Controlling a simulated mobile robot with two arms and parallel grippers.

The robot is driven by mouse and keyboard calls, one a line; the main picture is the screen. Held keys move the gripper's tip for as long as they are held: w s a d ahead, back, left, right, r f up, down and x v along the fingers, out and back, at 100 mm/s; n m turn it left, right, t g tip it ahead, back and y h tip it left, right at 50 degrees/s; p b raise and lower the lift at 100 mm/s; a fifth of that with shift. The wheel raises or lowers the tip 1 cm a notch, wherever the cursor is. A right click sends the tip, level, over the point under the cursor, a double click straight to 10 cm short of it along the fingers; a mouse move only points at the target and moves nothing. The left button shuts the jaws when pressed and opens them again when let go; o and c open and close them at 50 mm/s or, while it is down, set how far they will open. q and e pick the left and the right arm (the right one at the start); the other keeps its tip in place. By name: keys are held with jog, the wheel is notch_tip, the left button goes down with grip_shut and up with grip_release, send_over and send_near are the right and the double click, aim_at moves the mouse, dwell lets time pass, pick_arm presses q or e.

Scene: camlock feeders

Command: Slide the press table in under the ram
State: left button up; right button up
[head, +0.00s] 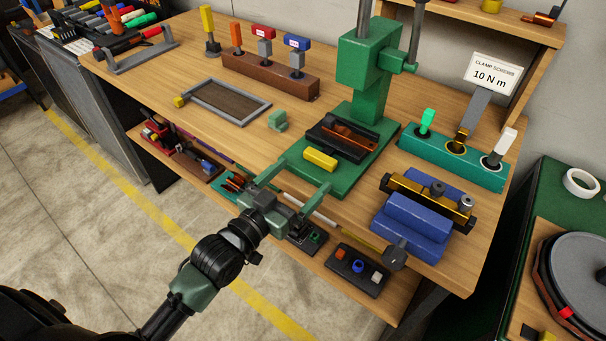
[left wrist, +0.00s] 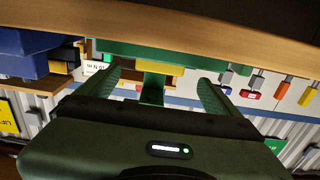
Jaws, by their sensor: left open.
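The green press (head: 365,75) stands at the back of the wooden bench, with its ram head above its base. The dark press table (head: 338,140) lies on the green base (head: 335,182), in front of the column, and carries an orange-brown part (head: 350,134). A yellow block (head: 320,159) sits at the table's front side; it also shows between my fingers in the left wrist view (left wrist: 158,68). My left gripper (head: 300,180) is open and empty at the bench's front edge, short of the yellow block with a gap. My right gripper is not in view.
Blue blocks (head: 412,222) with a yellow-and-black clamp stand right of the press; a teal holder (head: 455,160) is behind them. A small green block (head: 277,119) and a framed tray (head: 225,100) lie to the left. A lower shelf (head: 325,275) holds small parts.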

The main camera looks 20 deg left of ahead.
aim_at(317, 158)
pick_arm(q)
jog(key=p+x, duration=0.2)
jog(key=x, duration=0.1)
jog(key=p+x, duration=0.1)
jog(key=x, duration=0.1)
jog(key=shift+w+r, duration=0.25)
jog(key=shift+r, duration=0.1)
dwell(0.5)
grip_shut()
jog(key=x, duration=0.3)
jog(key=shift+w+d, duration=0.1)
jog(key=shift+w, duration=0.05)
jog(key=shift+r, duration=0.1)
